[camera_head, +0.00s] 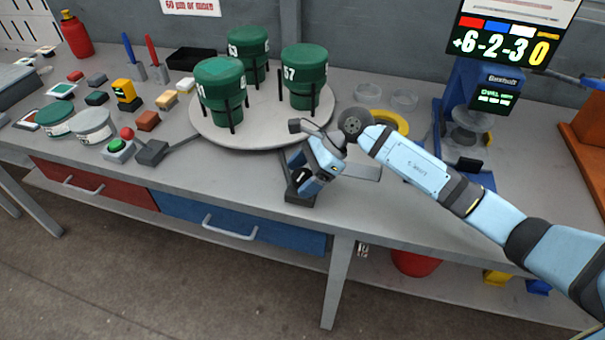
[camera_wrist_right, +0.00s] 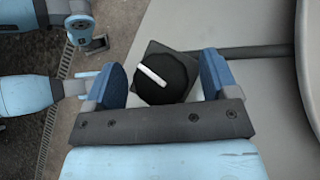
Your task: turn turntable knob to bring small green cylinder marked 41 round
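Three green cylinders stand in black holders on the round grey turntable (camera_head: 270,132). The front-left cylinder (camera_head: 220,80) has a white number ending in 1, its first digit unclear. Another cylinder (camera_head: 247,48) is at the back, and one (camera_head: 304,68) on the right has a number ending in 7. My right gripper (camera_head: 303,180) points down at the table's front edge, below the turntable. In the wrist view its blue fingers (camera_wrist_right: 160,82) stand open on either side of a black knob (camera_wrist_right: 168,77) with a white line, with a visible gap on the left. My left gripper is not identifiable.
Small blocks and tools crowd the left table. A yellow ring (camera_head: 388,120) and a blue machine (camera_head: 455,105) are at right. A display (camera_head: 505,45) hangs above.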

